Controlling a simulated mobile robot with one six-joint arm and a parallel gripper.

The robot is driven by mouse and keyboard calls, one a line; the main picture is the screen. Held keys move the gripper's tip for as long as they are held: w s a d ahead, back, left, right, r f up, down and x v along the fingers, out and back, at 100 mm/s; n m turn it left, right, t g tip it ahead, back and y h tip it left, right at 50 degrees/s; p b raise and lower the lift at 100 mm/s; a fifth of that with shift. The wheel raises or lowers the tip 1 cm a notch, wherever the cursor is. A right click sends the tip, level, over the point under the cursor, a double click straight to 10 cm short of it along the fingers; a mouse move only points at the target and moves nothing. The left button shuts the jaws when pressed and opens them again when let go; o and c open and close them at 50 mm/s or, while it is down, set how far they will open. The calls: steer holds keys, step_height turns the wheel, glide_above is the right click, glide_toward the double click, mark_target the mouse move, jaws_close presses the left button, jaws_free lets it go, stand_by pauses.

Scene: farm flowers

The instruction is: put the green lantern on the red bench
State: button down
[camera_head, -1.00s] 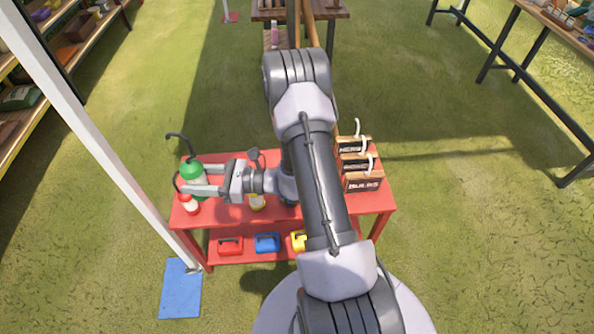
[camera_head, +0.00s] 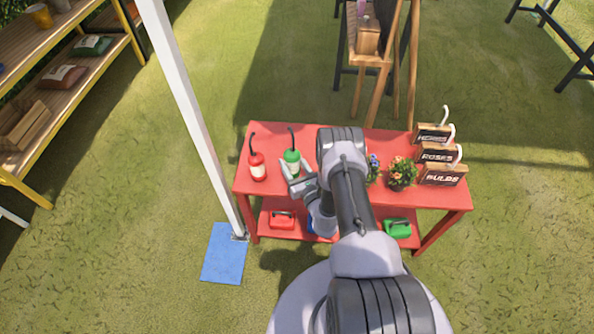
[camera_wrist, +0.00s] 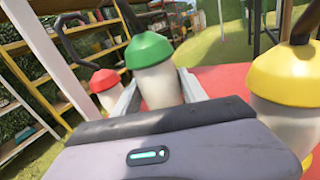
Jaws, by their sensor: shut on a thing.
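The green lantern (camera_head: 292,157), with a white body and a dark hooked handle, is upright at the back left of the red bench (camera_head: 330,132). My gripper (camera_head: 296,168) is shut on its body, a finger on each side. The wrist view shows the green lantern (camera_wrist: 150,62) between the fingers; its lower part is hidden, so I cannot tell whether its base touches the bench top. A red lantern (camera_head: 257,168) stands just left of it. A yellow lantern (camera_wrist: 285,85) is close on the right in the wrist view; my arm hides it in the head view.
Potted flowers (camera_head: 402,172) and several wooden signs (camera_head: 443,175) occupy the bench's right side. Small toolboxes, including a red one (camera_head: 281,219) and a green one (camera_head: 397,228), are on the lower shelf. A white post (camera_head: 190,105) stands left of the bench.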

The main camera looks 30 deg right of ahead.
mark_target(295, 174)
steer(key=shift+f+b, duration=0.85)
steer(key=shift+f, duration=0.9)
steer(key=c, duration=0.6)
jaws_free()
steer(key=shift+r, duration=0.1)
steer(key=shift+s+r+p, duration=0.15)
steer(key=shift+r+p, duration=0.1)
steer(key=shift+p, duration=0.3)
steer(key=s+p, duration=0.1)
steer(key=s, duration=0.3)
steer(key=s+p, duration=0.2)
steer(key=s, duration=0.1)
steer(key=s+p, duration=0.1)
steer(key=s, duration=0.3)
steer(key=shift+s+a+f+p, duration=0.1)
steer(key=shift+s+a+p, duration=0.2)
steer(key=shift+a+p, duration=0.05)
